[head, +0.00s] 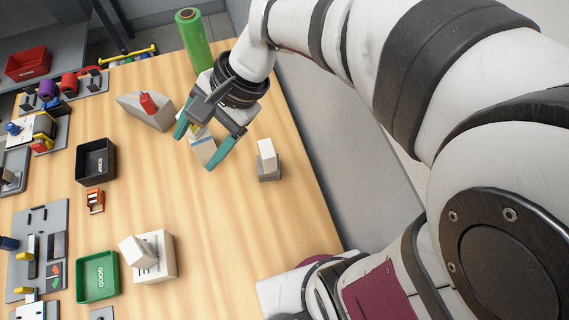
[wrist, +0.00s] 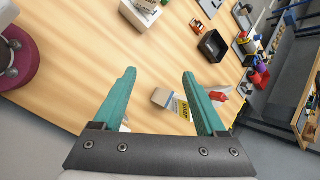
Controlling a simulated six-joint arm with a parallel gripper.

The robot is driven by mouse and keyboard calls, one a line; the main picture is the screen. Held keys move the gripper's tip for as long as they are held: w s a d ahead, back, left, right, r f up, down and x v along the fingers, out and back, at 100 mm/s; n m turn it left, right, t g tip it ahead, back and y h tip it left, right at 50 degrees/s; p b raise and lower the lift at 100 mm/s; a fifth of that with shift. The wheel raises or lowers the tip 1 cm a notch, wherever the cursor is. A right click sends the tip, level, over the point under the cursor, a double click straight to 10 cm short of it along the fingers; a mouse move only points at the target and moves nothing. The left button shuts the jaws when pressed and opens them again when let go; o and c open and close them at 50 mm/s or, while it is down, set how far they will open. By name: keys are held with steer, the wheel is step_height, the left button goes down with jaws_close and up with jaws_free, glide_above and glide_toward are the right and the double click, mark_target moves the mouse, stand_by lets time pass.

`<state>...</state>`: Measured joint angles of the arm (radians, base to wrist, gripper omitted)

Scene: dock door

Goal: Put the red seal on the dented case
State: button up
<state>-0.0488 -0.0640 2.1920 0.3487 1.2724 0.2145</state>
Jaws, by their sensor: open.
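My gripper (head: 196,153) is open above the wooden table, its teal fingers apart with nothing held; it also shows in the wrist view (wrist: 159,72). A small pale carton (head: 203,151) with a blue stripe lies below and between the fingers. In the wrist view the carton (wrist: 164,98) shows a yellow label, partly hidden by a finger. A red piece (head: 149,103) rests on or against a pale wedge-shaped block (head: 135,106), left of the gripper; the red piece (wrist: 220,95) is beyond a finger in the wrist view. I cannot tell which box is the dented case.
A small white box sits on a grey block (head: 269,174) to the right. A larger white carton (head: 166,262), a green tray (head: 97,277) and a black tray (head: 95,161) stand to the left and front. A green roll (head: 195,42) stands upright behind. Mid-table is clear.

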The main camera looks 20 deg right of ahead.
steer(key=s+d+f+n+h, duration=0.1)
steer(key=s+d+n+h, duration=0.1)
steer(key=s+d, duration=0.3)
steer(key=s+d+f+n+h, duration=0.2)
steer(key=s+d, duration=0.3)
steer(key=s, duration=0.4)
steer(key=shift+d+f+n+h, duration=0.3)
steer(key=shift+d+n+h, duration=0.1)
steer(key=shift+h, duration=0.2)
